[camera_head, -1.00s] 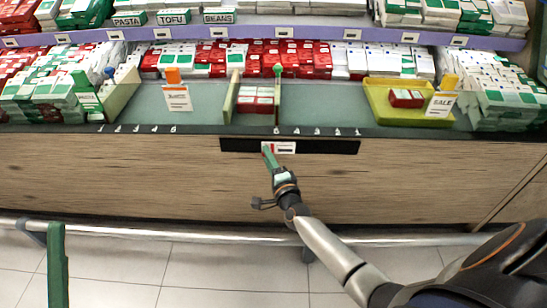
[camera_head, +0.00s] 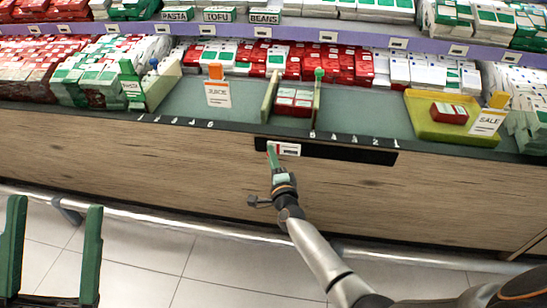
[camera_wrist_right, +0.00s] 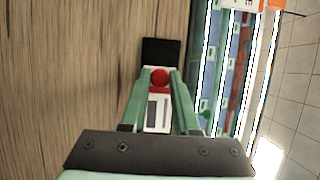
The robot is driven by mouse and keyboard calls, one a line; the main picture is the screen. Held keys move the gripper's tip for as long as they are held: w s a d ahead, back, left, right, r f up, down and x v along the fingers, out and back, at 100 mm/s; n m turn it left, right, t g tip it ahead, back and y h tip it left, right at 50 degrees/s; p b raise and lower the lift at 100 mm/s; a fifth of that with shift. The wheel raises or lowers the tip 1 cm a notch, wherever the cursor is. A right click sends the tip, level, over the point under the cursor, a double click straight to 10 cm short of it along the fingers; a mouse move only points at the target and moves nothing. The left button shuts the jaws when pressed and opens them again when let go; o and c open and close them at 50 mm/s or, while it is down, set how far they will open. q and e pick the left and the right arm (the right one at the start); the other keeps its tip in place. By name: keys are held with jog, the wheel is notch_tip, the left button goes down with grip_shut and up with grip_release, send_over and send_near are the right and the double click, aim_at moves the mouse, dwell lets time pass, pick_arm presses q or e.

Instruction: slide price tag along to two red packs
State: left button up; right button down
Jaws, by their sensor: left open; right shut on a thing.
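The white price tag (camera_head: 289,149) sits on the black rail (camera_head: 345,153) on the shelf front, near the rail's left end. My right gripper (camera_head: 271,149) is shut on the tag at its left side. In the right wrist view the right gripper (camera_wrist_right: 160,78) has its fingers either side of the tag's red round knob (camera_wrist_right: 159,77), with the white tag (camera_wrist_right: 158,112) between them. Two red packs (camera_head: 293,101) stand between two dividers on the shelf, roughly above the tag. My left gripper (camera_head: 52,250) is open and empty at the lower left, away from the shelf.
A yellow tray (camera_head: 425,125) with a red pack and a SALE sign (camera_head: 487,122) is at right. A JUICE sign (camera_head: 218,93) stands left. A metal rail (camera_head: 150,219) runs below the shelf front.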

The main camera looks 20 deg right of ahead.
jog(key=c, duration=0.7)
grip_release()
jog(key=shift+o, duration=0.2)
pick_arm(q)
jog(key=r+p, duration=0.3)
jog(key=r, duration=0.1)
jog(key=shift+a+m+p, duration=0.2)
jog(key=shift+m+p, duration=0.1)
jog(key=shift+p, duration=0.1)
pick_arm(e)
jog(key=s+a, duration=0.2)
jog(key=s, duration=1)
jog(key=shift+s, duration=0.2)
